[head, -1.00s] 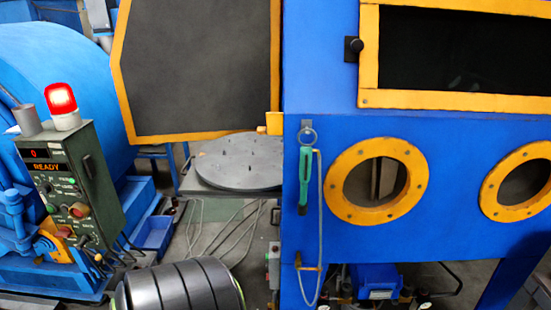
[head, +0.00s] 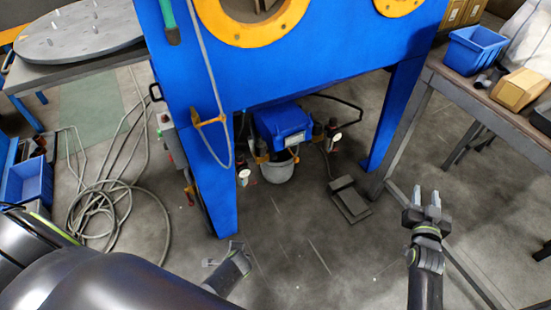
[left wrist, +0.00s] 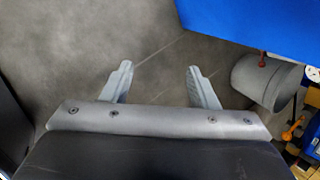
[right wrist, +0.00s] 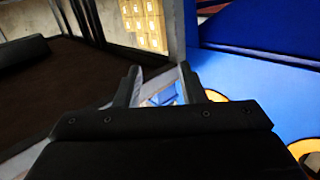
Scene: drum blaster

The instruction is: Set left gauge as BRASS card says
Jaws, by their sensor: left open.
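The left gauge (head: 243,177) is a small white dial low under the blue cabinet, beside its front leg. A second gauge (head: 336,138) sits farther right. Their readings are too small to make out. A white dial is partly visible at the right edge of the left wrist view (left wrist: 313,74); I cannot tell which it is. No BRASS card can be made out. My left gripper (head: 222,256) is open and empty, low in front of the cabinet leg and apart from the gauges; its spread fingers show in the left wrist view (left wrist: 158,82). My right gripper (head: 428,203) is open and empty, near the bench.
The blue cabinet (head: 290,62) stands on legs, with a grey pot (head: 277,171) and a foot pedal (head: 349,199) below. A hose hangs at its left leg. Coiled cables (head: 105,205) lie left. A workbench (head: 455,80) stands right. The middle floor is clear.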

